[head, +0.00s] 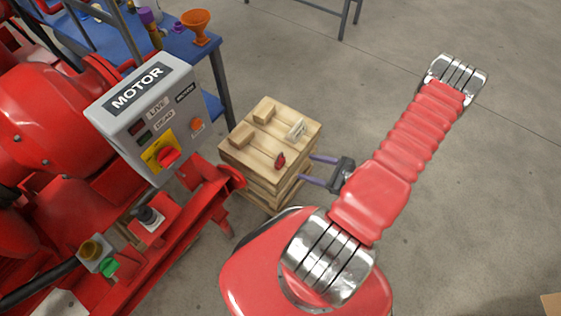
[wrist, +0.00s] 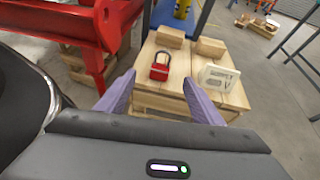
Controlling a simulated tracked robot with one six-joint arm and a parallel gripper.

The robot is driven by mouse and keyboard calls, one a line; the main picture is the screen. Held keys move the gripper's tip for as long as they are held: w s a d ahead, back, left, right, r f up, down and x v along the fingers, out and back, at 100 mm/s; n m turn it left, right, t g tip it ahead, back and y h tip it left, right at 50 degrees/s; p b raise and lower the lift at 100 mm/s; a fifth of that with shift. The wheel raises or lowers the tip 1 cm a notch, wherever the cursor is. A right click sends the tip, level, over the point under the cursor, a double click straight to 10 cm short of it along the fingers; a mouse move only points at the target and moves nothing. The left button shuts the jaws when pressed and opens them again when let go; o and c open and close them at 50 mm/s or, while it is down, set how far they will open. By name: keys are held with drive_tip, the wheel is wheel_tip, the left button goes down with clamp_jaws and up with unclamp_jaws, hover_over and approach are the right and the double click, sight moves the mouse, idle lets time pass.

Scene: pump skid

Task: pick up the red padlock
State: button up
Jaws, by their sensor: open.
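The red padlock (wrist: 159,72) lies on the top of a wooden crate (wrist: 177,98) in the wrist view, its shackle pointing away from me. It also shows in the head view (head: 280,160) near the crate's front right edge. My gripper (wrist: 160,82) is open and empty, with its two purple fingers on either side of the padlock in the wrist view. In the head view my gripper (head: 311,169) is beside the crate's right side, its fingers pointing at the crate. I see no contact with the padlock.
A white tag with lettering (wrist: 218,78) lies right of the padlock. Two wooden blocks (head: 265,110) (head: 242,136) sit on the crate. The red pump skid with a grey MOTOR box (head: 148,115) stands left. A blue table (head: 180,45) is behind. Floor to the right is clear.

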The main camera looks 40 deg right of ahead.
drive_tip(key=shift+s+d+f+m+h, duration=0.1)
drive_tip(key=shift+s+f+m+h, duration=0.1)
drive_tip(key=shift+s+f+m, duration=0.25)
drive_tip(key=shift+s+d+f+m+h, duration=0.15)
drive_tip(key=shift+f+m+h, duration=0.1)
drive_tip(key=shift+f, duration=0.4)
drive_tip(key=shift+a, duration=0.1)
approach(283, 162)
drive_tip(key=shift+x, duration=2.1)
drive_tip(key=shift+f, duration=0.1)
drive_tip(key=shift+x, duration=2.55)
drive_tip(key=shift+a, duration=0.1)
drive_tip(key=c, duration=1.2)
